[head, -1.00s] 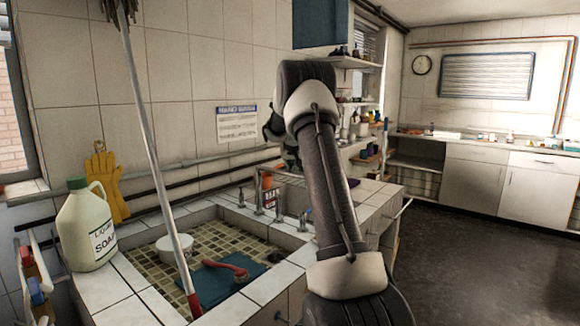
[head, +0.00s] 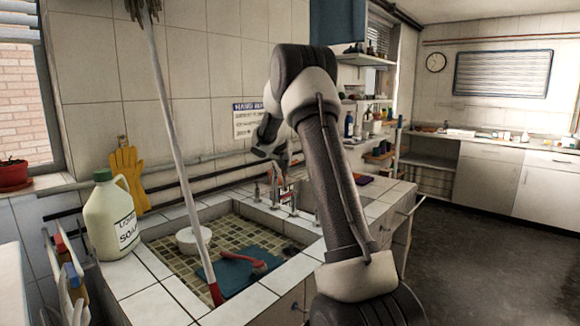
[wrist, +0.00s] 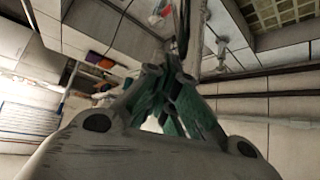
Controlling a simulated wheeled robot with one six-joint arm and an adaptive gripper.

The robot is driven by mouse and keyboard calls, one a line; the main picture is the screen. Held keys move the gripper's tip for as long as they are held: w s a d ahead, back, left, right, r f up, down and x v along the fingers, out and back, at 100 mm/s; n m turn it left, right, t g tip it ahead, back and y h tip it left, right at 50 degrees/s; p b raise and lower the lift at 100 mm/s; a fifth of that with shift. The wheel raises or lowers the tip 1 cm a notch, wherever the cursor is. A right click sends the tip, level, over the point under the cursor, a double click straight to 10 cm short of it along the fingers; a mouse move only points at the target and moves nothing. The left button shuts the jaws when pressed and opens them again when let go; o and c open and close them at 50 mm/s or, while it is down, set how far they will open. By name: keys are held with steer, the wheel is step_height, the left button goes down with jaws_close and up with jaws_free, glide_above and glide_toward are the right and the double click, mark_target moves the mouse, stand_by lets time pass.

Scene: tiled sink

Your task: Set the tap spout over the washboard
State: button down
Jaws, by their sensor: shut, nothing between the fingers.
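The tap (head: 275,190), with slim metal uprights, stands on the tiled ledge behind the sink; its spout is partly hidden and hard to make out. A flat blue board (head: 238,284), which looks like the washboard, lies in the left tiled basin with a red brush (head: 245,261) on it. My gripper (head: 286,168) hangs above and close to the tap in the head view; I cannot tell if they touch. In the wrist view, the green fingers of my gripper (wrist: 165,68) are together and empty, with metal tap parts (wrist: 220,47) just beyond.
A leaning mop handle (head: 180,150) crosses the left basin, beside a white bowl (head: 194,240). A soap jug (head: 111,222) stands on the left rim, with yellow gloves (head: 127,178) behind it. Pipes (head: 225,168) run along the wall. A second basin is partly hidden by my arm.

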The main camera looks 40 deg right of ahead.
mark_target(278, 170)
steer(key=a+m, duration=0.1)
steer(key=w+a+m+g+h, duration=0.1)
steer(key=a+m+g, duration=0.1)
steer(key=a, duration=0.1)
steer(key=shift+w+m, duration=0.3)
steer(key=shift+w, duration=0.1)
steer(key=shift+w+a, duration=0.6)
steer(key=shift+a, duration=0.3)
